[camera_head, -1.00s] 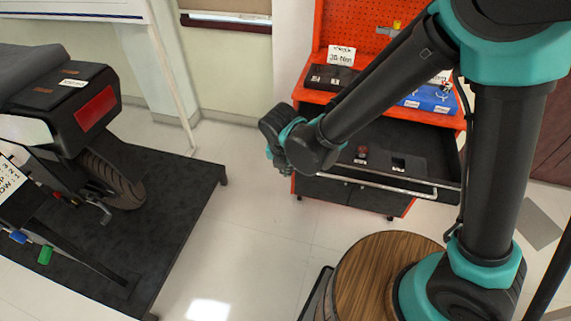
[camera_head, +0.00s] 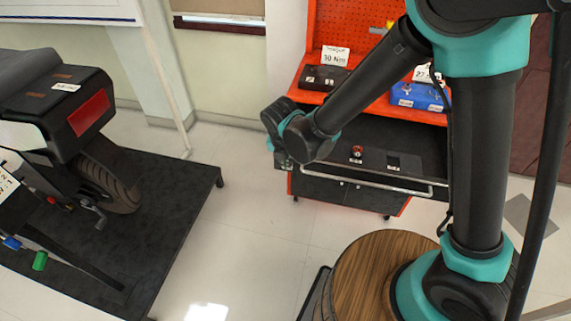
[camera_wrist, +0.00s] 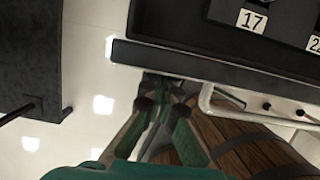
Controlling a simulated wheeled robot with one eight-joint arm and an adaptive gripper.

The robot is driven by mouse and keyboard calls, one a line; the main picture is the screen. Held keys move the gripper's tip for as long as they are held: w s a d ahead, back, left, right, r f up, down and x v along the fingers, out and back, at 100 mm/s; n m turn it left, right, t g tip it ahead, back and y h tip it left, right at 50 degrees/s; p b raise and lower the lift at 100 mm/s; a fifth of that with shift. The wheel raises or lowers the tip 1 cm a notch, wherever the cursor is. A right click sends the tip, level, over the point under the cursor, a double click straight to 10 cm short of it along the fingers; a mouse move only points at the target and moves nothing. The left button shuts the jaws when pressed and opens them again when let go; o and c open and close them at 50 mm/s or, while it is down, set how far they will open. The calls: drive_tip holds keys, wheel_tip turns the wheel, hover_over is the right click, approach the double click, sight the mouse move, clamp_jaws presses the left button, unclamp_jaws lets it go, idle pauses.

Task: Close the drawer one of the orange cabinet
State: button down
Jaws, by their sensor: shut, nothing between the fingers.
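The orange cabinet (camera_head: 308,80) stands at the back, right of centre in the head view. Its wide black drawer (camera_head: 425,152) is pulled out, with a light bar handle (camera_head: 400,187) along the front. In the wrist view the drawer's dark front edge (camera_wrist: 225,70) and its handle (camera_wrist: 235,115) cross the picture. My gripper (camera_head: 284,163) is shut and empty at the drawer's left front corner. In the wrist view my fingertips (camera_wrist: 165,86) are close to the drawer front, left of the handle; I cannot tell whether they touch. My forearm hides part of the cabinet.
A motorcycle (camera_head: 60,110) stands on a dark platform (camera_head: 180,200) to the left. Small parts lie in the drawer, and a blue case (camera_head: 425,98) sits on the cabinet top. Light floor (camera_head: 255,230) between platform and cabinet is clear.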

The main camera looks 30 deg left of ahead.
drive_tip(key=w+a, duration=0.2)
drive_tip(key=w, duration=0.7)
drive_tip(key=w+a, duration=0.2)
drive_tip(key=w, duration=0.7)
drive_tip(key=w+a, duration=0.2)
drive_tip(key=w, duration=0.7)
drive_tip(key=shift+w+a, duration=0.1)
drive_tip(key=shift+a, duration=0.2)
drive_tip(key=shift+w, duration=0.1)
